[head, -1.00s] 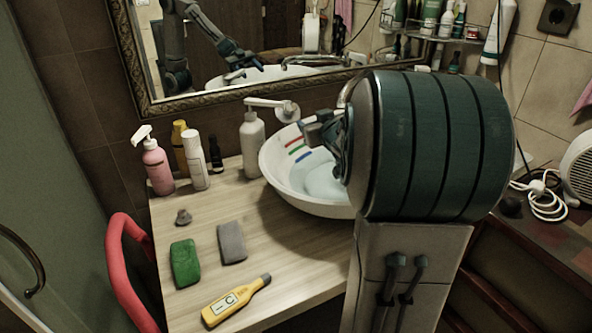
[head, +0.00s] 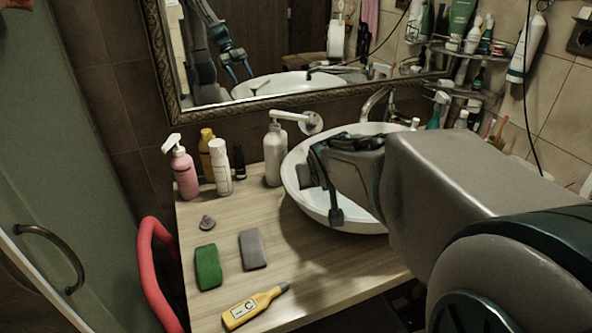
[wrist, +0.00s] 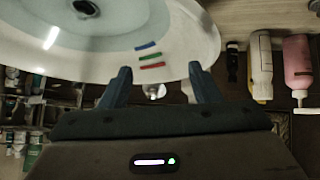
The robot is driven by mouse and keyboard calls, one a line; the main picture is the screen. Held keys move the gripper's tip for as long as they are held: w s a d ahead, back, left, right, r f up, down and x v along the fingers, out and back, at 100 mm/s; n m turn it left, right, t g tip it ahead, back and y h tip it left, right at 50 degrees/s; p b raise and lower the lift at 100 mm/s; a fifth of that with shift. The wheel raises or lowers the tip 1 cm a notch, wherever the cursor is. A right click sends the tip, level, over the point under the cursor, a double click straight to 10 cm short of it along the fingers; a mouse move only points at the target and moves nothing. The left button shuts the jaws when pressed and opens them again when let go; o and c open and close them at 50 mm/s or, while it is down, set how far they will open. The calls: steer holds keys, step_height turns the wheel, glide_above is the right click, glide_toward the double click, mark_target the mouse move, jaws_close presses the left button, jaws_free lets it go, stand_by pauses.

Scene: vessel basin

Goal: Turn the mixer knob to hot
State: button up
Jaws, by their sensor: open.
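The mixer knob appears to be the small round whitish fitting (head: 312,122) by the wall behind the basin's left rim. It also shows as a small shiny round thing in the wrist view (wrist: 155,91), framed between my fingers. Its pointing direction is too small to tell. The white basin (head: 296,187) carries blue, green and red marks inside its rim, clear in the wrist view (wrist: 150,55); my gripper hides them in the head view. My gripper (wrist: 160,70) is open and empty, over the basin's left part and apart from the knob.
A white pump bottle (head: 273,155) stands close left of the knob. A pink spray bottle (head: 184,175) and other bottles stand further left. A curved metal spout (head: 375,103) rises behind the basin.

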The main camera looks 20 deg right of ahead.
steer(key=shift+g+y, duration=0.4)
steer(key=shift+g, duration=0.4)
steer(key=s+a, duration=0.3)
steer(key=s, duration=0.1)
steer(key=shift+f+p, duration=0.3)
steer(key=shift+p, duration=0.1)
